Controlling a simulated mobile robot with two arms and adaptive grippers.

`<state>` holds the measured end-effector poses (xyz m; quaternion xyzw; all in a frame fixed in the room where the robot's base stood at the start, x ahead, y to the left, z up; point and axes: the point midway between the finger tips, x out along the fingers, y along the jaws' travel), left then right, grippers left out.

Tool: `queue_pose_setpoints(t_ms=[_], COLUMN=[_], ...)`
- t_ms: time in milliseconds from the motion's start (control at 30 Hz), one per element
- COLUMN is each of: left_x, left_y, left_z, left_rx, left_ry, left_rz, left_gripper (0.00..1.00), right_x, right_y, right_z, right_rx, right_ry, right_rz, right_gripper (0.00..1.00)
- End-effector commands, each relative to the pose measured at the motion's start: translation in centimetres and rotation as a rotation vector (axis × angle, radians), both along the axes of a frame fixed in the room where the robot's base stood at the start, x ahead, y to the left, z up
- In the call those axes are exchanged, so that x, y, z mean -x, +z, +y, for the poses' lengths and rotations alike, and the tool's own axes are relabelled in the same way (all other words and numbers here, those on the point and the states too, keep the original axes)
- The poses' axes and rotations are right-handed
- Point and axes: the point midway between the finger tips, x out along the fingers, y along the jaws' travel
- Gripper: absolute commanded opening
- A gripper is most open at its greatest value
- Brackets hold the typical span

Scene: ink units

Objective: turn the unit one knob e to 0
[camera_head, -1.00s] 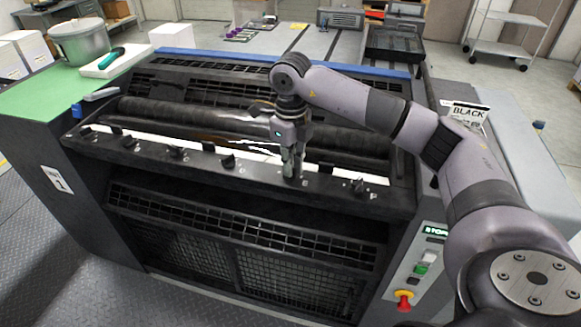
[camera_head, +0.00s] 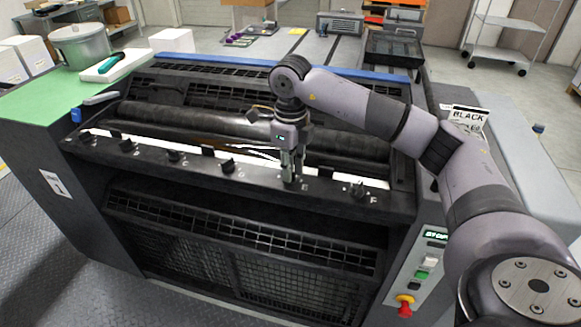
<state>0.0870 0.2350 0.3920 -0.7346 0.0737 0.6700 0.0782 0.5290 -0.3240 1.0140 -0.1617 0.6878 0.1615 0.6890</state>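The unit one ink unit is the dark machine with a "1" plate (camera_head: 55,183) on its left side. A row of small black knobs runs along its front bar, with letters beside them. Knob d (camera_head: 228,165) and knob f (camera_head: 357,190) stand clear on either side of my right gripper. My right gripper (camera_head: 290,178) points down at the knob e position, beside the letter E. Its fingertips are at the bar and largely hide knob e, so its setting cannot be read. I cannot tell whether the fingers are closed on it. My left gripper is not in view.
A dark roller (camera_head: 200,120) lies behind the bar, with a grating beyond it. A panel with green and red buttons (camera_head: 404,300) is at the front right. A "BLACK" sign (camera_head: 467,117) stands beside my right arm. A pot (camera_head: 82,45) stands back left.

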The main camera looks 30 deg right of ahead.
Motion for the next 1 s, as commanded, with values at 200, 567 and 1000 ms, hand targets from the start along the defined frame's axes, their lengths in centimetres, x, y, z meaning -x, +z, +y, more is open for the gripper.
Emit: queue_pose_setpoints(t_ms=[200,567,1000], left_x=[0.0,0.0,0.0], left_y=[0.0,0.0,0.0], left_z=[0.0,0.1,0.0], left_rx=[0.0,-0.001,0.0], left_ry=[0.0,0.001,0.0], left_rz=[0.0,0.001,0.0], left_gripper=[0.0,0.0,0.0], right_x=[0.0,-0.1,-0.1], right_y=[-0.1,1.3,10.1], right_z=[0.0,0.0,0.0], right_rx=[0.0,0.0,0.001], right_ry=[-0.001,-0.001,-0.002], right_rz=[0.001,-0.002,-0.003], right_gripper=[0.29,0.29,0.29])
